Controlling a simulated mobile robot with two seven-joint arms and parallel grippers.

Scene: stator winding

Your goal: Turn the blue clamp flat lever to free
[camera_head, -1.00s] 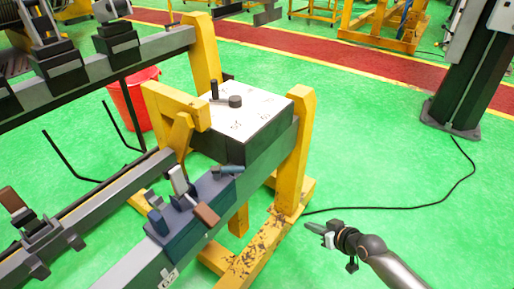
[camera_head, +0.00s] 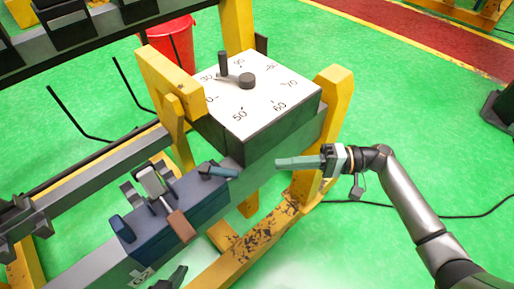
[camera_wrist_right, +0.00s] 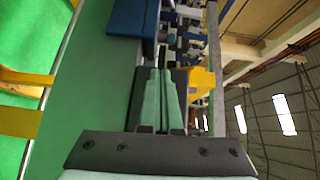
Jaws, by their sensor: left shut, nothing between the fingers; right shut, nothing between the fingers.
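The blue clamp (camera_head: 205,197) is a dark blue block on the grey beam. A white-tipped lever (camera_head: 150,181) stands up on it, and a brown-ended lever (camera_head: 180,225) slopes towards the front. A short teal handle (camera_head: 218,171) lies low at its far right end; I cannot tell which lever is the flat one. My right gripper (camera_head: 278,163) is shut and empty, pointing left, a little right of the teal handle and apart from it. Its pale green fingers lie together in the right wrist view (camera_wrist_right: 164,72). My left gripper (camera_head: 180,272) is shut at the bottom edge, in front of the clamp.
A box with a white numbered dial top (camera_head: 270,82) and a knob stands behind the clamp. Yellow frame posts (camera_head: 325,110) flank it. A red bucket (camera_head: 173,42) is at the back. Green floor (camera_head: 400,115) is free to the right.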

